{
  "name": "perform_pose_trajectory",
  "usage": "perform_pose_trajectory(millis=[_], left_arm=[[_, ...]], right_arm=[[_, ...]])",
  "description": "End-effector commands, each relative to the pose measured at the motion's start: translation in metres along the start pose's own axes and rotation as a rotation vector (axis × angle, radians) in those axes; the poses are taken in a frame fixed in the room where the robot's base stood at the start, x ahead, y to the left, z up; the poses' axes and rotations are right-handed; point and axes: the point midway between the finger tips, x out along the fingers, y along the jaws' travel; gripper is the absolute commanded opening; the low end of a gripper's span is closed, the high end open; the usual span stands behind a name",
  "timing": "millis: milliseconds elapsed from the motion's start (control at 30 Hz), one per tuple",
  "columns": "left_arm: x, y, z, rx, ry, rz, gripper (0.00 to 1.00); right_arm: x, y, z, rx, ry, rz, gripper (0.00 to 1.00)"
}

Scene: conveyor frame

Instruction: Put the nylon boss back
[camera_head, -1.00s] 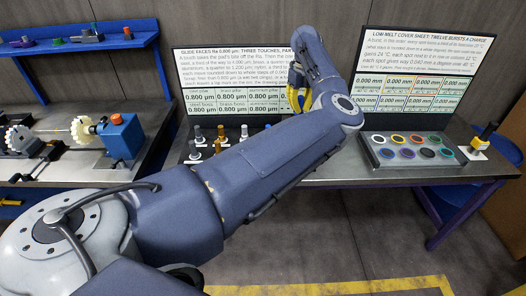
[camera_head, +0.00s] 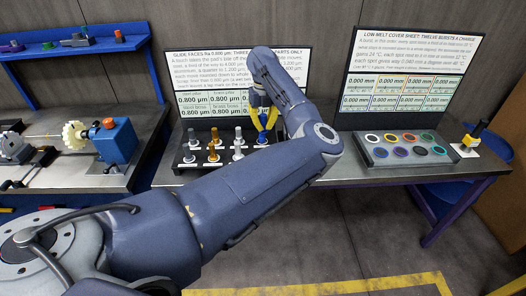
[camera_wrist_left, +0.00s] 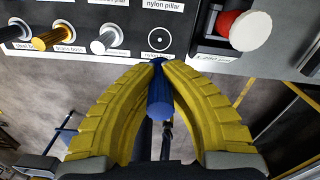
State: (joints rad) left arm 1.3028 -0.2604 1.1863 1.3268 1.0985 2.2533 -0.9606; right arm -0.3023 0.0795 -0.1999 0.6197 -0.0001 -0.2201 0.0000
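The blue nylon boss (camera_wrist_left: 159,103) is between the two yellow fingers of my left gripper (camera_wrist_left: 158,66) in the left wrist view, pinched near their tips. Just past the tips is an empty round place (camera_wrist_left: 160,38) above a partly covered label starting "nylon b". In the head view my left gripper (camera_head: 263,118) is over the right end of the dark parts rack (camera_head: 178,167). Blue shows at its tips there; I cannot separate the held boss from a standing part. My right gripper is not in view.
Left of the empty place stand a silver boss (camera_wrist_left: 105,40) and a brass boss (camera_wrist_left: 49,38). Close on the right is a white-faced red part (camera_wrist_left: 252,28) on a block. A tray of coloured rings (camera_head: 375,161) and a yellow-and-black tool (camera_head: 470,139) stand farther right.

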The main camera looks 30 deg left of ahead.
Motion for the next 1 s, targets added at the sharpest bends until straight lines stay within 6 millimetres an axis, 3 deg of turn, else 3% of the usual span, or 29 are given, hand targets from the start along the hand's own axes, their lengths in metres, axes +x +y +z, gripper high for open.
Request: perform_pose_trajectory(millis=[100,300,633,1000], left_arm=[[0.028,0.001,0.000,0.000,0.001,0.003,0.00],[0.061,0.001,0.000,0.001,0.001,0.002,0.00],[0.082,0.000,0.000,-0.001,0.000,0.001,0.00],[0.120,0.001,0.000,-0.001,0.000,0.001,0.00]], right_arm=[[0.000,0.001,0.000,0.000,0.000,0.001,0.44],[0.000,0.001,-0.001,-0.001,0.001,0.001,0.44],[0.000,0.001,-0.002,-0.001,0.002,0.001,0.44],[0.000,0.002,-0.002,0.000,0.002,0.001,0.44]])
